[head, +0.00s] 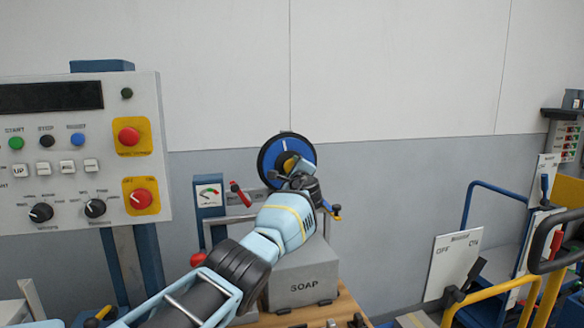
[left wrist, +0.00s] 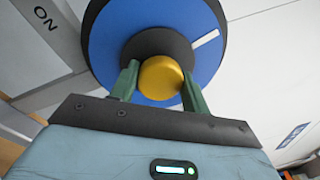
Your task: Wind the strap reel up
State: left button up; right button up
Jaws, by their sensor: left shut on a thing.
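The strap reel (head: 272,150) is a blue disc with a black rim and a white mark, mounted upright by the grey wall. It fills the top of the left wrist view (left wrist: 110,40), where its black hub and yellow knob (left wrist: 160,78) show at the centre. My left gripper (head: 295,168) reaches the reel's middle. In the left wrist view its two green fingers stand on either side of the yellow knob, shut on it. The gripper hides the lower right part of the reel in the head view. My right gripper is not in view.
A control panel (head: 60,150) with buttons and knobs stands at the left. A small gauge box (head: 209,194) is left of the reel. Blue and yellow rails (head: 490,290) stand at the right.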

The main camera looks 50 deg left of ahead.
pick_arm(q)
jog(key=shift+r+m+p, duration=0.2)
jog(key=shift+m, duration=0.45)
jog(key=shift+r+m+p, duration=0.15)
jog(key=shift+r+m, duration=0.05)
jog(key=shift+m, duration=0.45)
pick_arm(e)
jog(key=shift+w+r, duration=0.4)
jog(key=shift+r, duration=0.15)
pick_arm(q)
jog(key=shift+f+m, duration=0.1)
jog(key=shift+m, duration=0.2)
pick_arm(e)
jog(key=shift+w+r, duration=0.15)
pick_arm(q)
jog(key=o, duration=1.1)
jog(key=shift+o, duration=1.2)
jog(key=shift+f, duration=0.2)
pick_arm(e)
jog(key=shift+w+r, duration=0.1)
